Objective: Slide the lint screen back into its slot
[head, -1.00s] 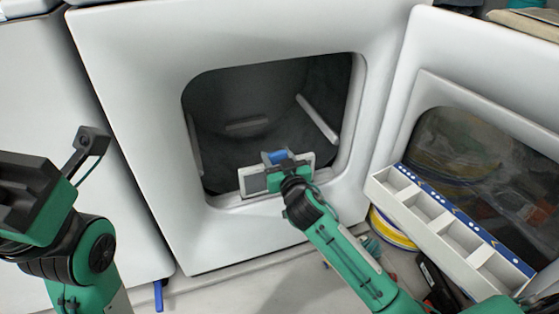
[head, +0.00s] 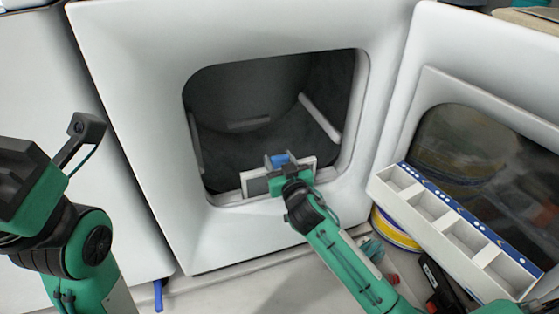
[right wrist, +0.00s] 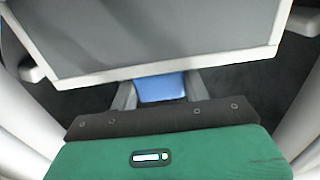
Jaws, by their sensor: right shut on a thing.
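The lint screen is a flat grey mesh in a white frame, with a blue tab. In the head view the lint screen (head: 256,186) is at the lower lip of the dryer opening (head: 222,204). My right gripper (head: 279,160) is shut on the blue tab, which also shows between the fingers in the right wrist view (right wrist: 160,88). The mesh (right wrist: 150,35) fills the top of that view. The slot is hidden, and I cannot tell whether the screen's edge is in it. My left gripper (head: 22,165) is at the far left, away from the dryer; its fingertips do not show clearly.
The dark drum (head: 265,100) with pale fins lies behind the screen. The open dryer door (head: 400,140) stands at the right, with a white compartment tray (head: 432,208) in front of it. A yellow-and-white roll (head: 392,232) and small items lie on the floor below.

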